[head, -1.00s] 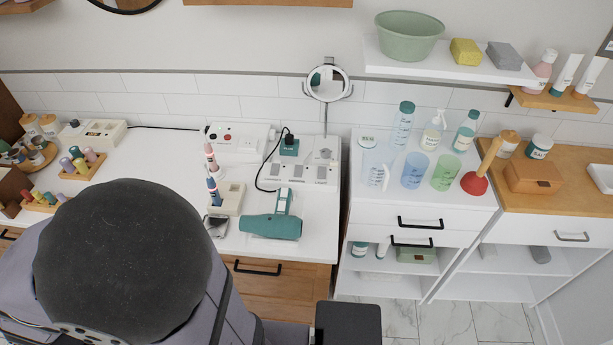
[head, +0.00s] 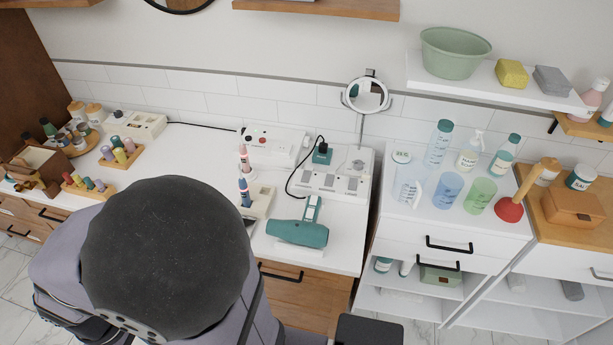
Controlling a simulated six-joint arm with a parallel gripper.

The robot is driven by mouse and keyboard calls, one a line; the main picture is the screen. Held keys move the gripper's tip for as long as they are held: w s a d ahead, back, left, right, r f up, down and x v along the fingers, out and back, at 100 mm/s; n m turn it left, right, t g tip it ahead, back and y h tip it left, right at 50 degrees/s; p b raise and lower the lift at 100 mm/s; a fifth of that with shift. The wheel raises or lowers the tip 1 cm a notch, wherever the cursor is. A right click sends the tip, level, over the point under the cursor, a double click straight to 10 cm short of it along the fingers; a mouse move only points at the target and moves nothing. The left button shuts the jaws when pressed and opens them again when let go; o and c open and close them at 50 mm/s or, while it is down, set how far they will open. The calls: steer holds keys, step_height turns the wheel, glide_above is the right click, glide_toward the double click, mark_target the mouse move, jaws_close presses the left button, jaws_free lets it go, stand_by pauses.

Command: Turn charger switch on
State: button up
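A white panel unit (head: 330,187) with several grey switches or sockets along its front lies on the white counter, below the round mirror. A teal charger plug (head: 322,153) stands on its back left part, with a black cable looping down its left side. The switch positions are too small to read. Left of it is a white box with a red button (head: 262,141). Which switch belongs to the charger is not clear. My arm's large dark joint covers the lower left of the head view. My gripper is not in view.
A teal hair dryer (head: 298,233) lies in front of the panel. Toothbrushes (head: 244,180) stand in a holder to its left. The round mirror (head: 366,95) rises behind. Bottles and cups, including a blue cup (head: 447,190), fill the cabinet top at right. Bare counter (head: 200,160) shows at left.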

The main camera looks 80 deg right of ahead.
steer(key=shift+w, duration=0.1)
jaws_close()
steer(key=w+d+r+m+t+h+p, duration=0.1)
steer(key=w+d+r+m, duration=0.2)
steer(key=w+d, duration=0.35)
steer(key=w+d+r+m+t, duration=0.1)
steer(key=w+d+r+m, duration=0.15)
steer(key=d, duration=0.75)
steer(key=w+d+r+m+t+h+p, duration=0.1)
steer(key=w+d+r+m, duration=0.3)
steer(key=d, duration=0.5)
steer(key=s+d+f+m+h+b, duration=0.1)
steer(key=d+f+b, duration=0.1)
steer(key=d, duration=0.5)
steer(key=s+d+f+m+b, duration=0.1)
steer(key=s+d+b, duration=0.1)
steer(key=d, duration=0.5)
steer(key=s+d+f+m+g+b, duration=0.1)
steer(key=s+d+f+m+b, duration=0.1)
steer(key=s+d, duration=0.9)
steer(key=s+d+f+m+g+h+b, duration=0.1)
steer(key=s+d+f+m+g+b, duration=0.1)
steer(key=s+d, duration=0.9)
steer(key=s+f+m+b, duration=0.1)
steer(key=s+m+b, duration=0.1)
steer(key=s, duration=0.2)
